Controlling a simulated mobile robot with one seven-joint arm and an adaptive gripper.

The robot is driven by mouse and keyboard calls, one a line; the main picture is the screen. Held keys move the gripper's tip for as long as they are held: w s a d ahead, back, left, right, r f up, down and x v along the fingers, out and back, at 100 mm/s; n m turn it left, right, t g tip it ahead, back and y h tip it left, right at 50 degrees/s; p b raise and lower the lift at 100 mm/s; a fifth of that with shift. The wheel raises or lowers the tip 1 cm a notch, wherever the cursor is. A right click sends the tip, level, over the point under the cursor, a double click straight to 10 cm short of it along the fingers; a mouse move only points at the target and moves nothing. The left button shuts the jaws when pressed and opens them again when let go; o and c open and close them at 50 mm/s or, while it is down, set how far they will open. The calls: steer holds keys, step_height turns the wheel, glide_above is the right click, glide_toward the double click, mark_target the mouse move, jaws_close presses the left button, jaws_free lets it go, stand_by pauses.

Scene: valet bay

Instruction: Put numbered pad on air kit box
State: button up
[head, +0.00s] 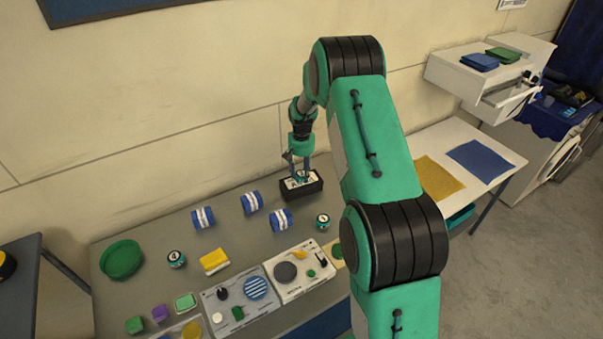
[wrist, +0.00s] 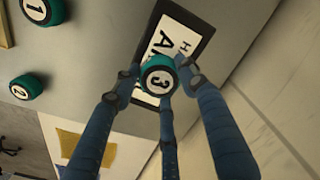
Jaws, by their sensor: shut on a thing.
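The air kit box (head: 312,189) is black with a white lettered label and sits on the grey table near the wall. It also shows in the wrist view (wrist: 197,30), partly hidden by my fingers. My gripper (head: 301,172) is shut on a round green-and-black numbered pad marked 3 (wrist: 158,79). The pad is right over the box's label; I cannot tell whether it touches the box. Two more numbered pads, marked 1 (wrist: 36,9) and 2 (wrist: 27,88), rest on the table apart from the box.
Blue rolls with white bands (head: 252,202) lie left of the box. A green dish (head: 122,259), a yellow sponge (head: 214,261) and control panels (head: 240,298) occupy the front and left. A white table (head: 495,187) with yellow and blue cloths stands to the right.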

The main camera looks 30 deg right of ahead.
mark_target(302, 173)
stand_by(0.3)
steer(key=o, duration=0.9)
steer(key=shift+f, duration=0.1)
steer(key=shift+o, duration=0.2)
step_height(302, 173, up, 12)
stand_by(0.6)
